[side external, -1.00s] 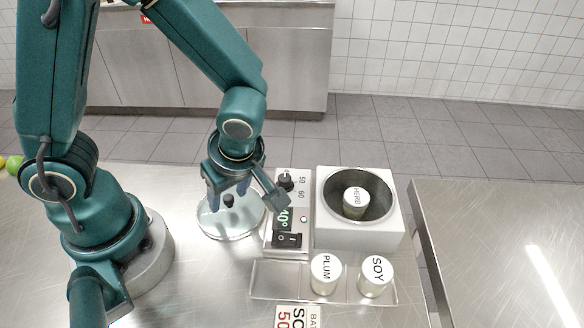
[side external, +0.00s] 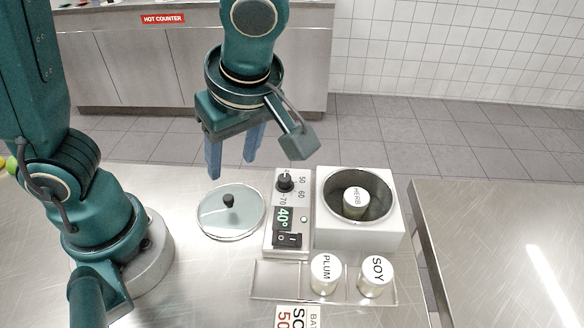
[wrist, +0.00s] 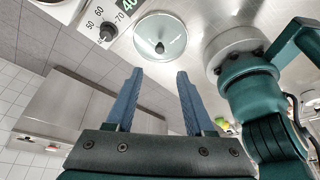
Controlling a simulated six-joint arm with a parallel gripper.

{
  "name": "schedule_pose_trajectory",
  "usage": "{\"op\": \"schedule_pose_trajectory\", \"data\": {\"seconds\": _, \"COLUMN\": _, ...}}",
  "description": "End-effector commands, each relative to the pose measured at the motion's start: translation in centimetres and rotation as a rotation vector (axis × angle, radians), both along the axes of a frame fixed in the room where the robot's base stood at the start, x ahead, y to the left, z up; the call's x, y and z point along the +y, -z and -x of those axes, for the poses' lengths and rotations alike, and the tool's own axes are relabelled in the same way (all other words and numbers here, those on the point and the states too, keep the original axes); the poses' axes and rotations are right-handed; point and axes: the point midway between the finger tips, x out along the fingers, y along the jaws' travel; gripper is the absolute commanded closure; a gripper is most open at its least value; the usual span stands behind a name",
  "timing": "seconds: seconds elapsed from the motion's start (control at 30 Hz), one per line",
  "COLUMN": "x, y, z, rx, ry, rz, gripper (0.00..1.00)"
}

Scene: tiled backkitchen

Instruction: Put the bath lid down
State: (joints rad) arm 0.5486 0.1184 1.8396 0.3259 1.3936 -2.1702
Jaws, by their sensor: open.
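The bath lid (side external: 246,222), a clear round disc with a black knob, lies flat on the steel table left of the bath's control panel. It also shows in the wrist view (wrist: 172,30), beyond my fingertips. My gripper (side external: 234,168) is open and empty, raised above the lid and apart from it. The fingers also show in the wrist view (wrist: 157,73), with nothing between them. The white bath (side external: 358,240) is uncovered, and a jar labelled HERB (side external: 355,203) stands in its round well.
The control panel (side external: 290,240) with dial and 40° display stands between lid and bath. Jars labelled PLUM (side external: 325,274) and SOY (side external: 375,277) stand in a clear tray (side external: 272,293) in front. A sign (side external: 298,317) lies at the front edge.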

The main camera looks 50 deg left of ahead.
Motion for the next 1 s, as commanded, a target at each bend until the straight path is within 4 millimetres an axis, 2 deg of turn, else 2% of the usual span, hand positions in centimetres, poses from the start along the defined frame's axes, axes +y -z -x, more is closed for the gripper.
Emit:
{"op": "schedule_pose_trajectory", "data": {"seconds": 0.17, "x": 1.0, "y": -0.8, "z": 0.6, "rx": 0.036, "ry": 0.227, "rz": 0.096, "gripper": 0.47}}
{"op": "schedule_pose_trajectory", "data": {"seconds": 0.37, "x": 2.0, "y": -1.5, "z": 1.4, "rx": 0.022, "ry": 0.647, "rz": 0.186, "gripper": 0.47}}
{"op": "schedule_pose_trajectory", "data": {"seconds": 0.53, "x": 2.7, "y": -1.9, "z": 2.0, "rx": -0.034, "ry": 1.007, "rz": 0.162, "gripper": 0.47}}
{"op": "schedule_pose_trajectory", "data": {"seconds": 0.7, "x": 3.2, "y": -2.1, "z": 2.2, "rx": -0.086, "ry": 1.308, "rz": 0.052, "gripper": 0.47}}
{"op": "schedule_pose_trajectory", "data": {"seconds": 0.83, "x": 3.4, "y": -2.2, "z": 2.2, "rx": -0.102, "ry": 1.451, "rz": -0.03, "gripper": 0.47}}
{"op": "schedule_pose_trajectory", "data": {"seconds": 1.0, "x": 3.5, "y": -2.2, "z": 2.2, "rx": -0.104, "ry": 1.526, "rz": -0.078, "gripper": 0.47}}
